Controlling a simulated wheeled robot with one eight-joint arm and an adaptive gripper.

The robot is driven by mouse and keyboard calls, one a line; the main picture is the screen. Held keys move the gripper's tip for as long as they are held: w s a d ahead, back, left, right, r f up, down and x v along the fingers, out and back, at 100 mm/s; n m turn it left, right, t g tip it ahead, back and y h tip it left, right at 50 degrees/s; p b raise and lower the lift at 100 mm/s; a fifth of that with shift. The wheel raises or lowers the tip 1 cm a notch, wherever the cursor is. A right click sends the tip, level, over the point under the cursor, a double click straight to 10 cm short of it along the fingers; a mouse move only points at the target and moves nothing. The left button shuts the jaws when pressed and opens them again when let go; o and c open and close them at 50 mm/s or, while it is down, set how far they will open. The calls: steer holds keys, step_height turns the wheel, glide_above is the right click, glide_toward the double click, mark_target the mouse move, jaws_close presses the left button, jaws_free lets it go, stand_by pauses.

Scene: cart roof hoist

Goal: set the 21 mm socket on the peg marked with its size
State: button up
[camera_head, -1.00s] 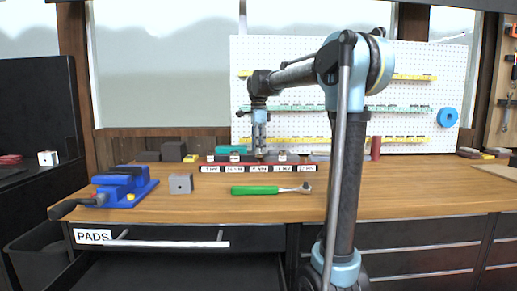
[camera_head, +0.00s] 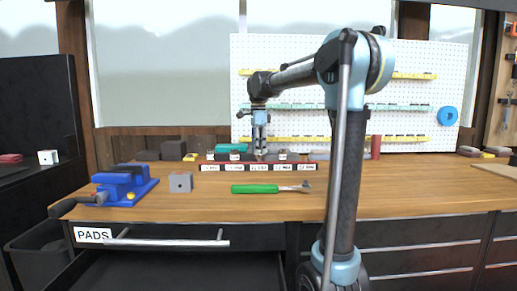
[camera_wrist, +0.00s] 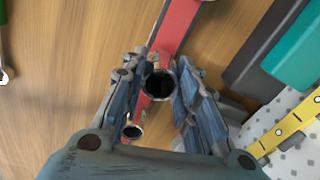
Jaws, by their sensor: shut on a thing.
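A long red rail (camera_head: 205,167) with white size labels on its front lies across the bench. The labels are too small to read. Several sockets stand along it. My gripper (camera_head: 260,153) is low over the middle of the rail. In the wrist view my gripper (camera_wrist: 161,95) has its fingers on either side of a dark, open-topped socket (camera_wrist: 159,84), shut on it. The socket is over the red rail, seen from above; I cannot tell whether it is seated on a peg. A smaller socket (camera_wrist: 132,131) stands close by on the rail. No size mark shows on the held socket.
A grey block (camera_head: 180,183) and a blue vise (camera_head: 122,186) are at left. A teal case (camera_head: 230,148) and a pegboard (camera_head: 310,85) are behind. The front right of the bench is clear.

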steer(key=shift+f, duration=0.9)
steer(key=o, duration=1.2)
steer(key=shift+c, duration=0.2)
step_height(320, 180, up, 12)
steer(key=shift+f, duration=0.1)
